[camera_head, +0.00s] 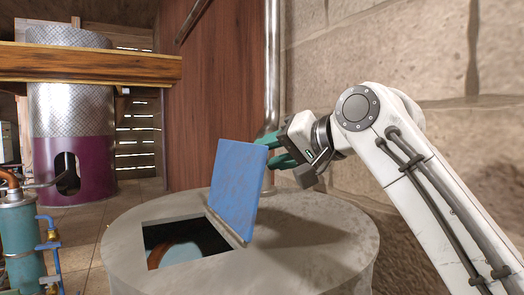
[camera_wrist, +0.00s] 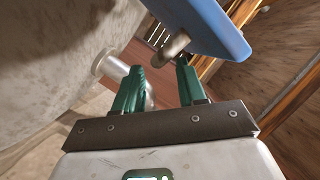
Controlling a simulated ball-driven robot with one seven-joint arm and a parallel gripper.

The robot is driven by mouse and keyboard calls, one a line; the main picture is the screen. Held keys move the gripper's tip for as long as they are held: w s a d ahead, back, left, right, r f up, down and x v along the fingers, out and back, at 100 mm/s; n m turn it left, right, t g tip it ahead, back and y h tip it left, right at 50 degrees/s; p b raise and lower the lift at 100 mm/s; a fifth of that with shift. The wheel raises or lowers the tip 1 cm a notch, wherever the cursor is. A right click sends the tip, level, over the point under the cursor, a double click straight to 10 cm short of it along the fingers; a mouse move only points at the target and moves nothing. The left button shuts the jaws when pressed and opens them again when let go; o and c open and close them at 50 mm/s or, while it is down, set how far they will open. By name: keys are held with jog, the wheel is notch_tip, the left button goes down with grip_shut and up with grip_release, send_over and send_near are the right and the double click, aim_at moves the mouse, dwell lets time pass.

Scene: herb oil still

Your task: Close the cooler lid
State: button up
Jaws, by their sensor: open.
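The blue cooler lid (camera_head: 236,188) stands raised on its hinge edge beside the dark square opening (camera_head: 185,240) in the top of the round grey cooler (camera_head: 310,238). My gripper (camera_head: 272,149) is behind the lid, near its upper right edge; the lid partly hides the green fingers. In the wrist view, the open green fingers (camera_wrist: 158,82) point toward the lid (camera_wrist: 205,25), with nothing seen held between them. A rounded metal piece (camera_wrist: 173,46) sticks out from the lid near the fingertips. I cannot tell whether the fingers touch the lid.
A metal pipe (camera_head: 272,70) rises behind the cooler. A stone wall (camera_head: 410,50) stands close behind my arm. A tall still with a purple base (camera_head: 95,165) is at the back left. A teal tank with blue fittings (camera_head: 20,240) stands at the left front.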

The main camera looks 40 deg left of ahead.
jog(key=shift+x, duration=1.45)
grip_shut()
